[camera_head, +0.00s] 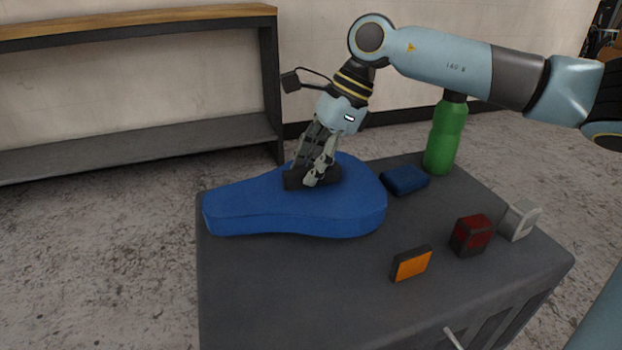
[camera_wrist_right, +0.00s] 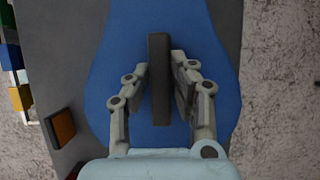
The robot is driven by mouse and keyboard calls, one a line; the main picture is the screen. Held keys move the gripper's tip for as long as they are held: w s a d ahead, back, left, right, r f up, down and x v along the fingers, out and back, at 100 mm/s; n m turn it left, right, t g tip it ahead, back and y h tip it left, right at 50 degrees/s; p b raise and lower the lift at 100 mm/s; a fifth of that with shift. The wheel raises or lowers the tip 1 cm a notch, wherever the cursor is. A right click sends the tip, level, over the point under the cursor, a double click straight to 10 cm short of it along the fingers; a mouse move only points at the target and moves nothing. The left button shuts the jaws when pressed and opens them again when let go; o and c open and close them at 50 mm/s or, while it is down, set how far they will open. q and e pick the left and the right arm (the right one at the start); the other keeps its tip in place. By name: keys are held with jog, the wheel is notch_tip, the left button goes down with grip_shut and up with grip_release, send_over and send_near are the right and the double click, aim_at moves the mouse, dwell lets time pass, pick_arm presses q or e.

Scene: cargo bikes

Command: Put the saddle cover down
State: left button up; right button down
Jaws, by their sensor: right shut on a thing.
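The blue saddle cover (camera_head: 265,208) lies flat over the left part of the dark table, wide end to the right and narrow end to the left. I cannot tell whether its underside touches the tabletop. It also fills the middle of the right wrist view (camera_wrist_right: 115,50). A dark bar (camera_wrist_right: 158,110) stands on top of its wide part. My right gripper (camera_head: 310,178) points down from above and is shut on this bar, one finger on each side. My left gripper is not in view.
The grey table (camera_head: 300,290) carries an orange reflector (camera_head: 411,264), a red light (camera_head: 471,235), a pale fitting (camera_head: 520,221), a dark blue pouch (camera_head: 404,180) close to the cover, and a green bottle (camera_head: 444,138). The front left tabletop is clear. A wood-topped shelf (camera_head: 140,135) stands behind.

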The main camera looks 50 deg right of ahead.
jog(key=shift+f, duration=1.15)
jog(key=c, duration=1.6)
grip_release()
jog(key=shift+f+b, duration=0.15)
jog(key=shift+b, duration=0.2)
jog(key=o, duration=0.5)
jog(key=shift+c, duration=0.2)
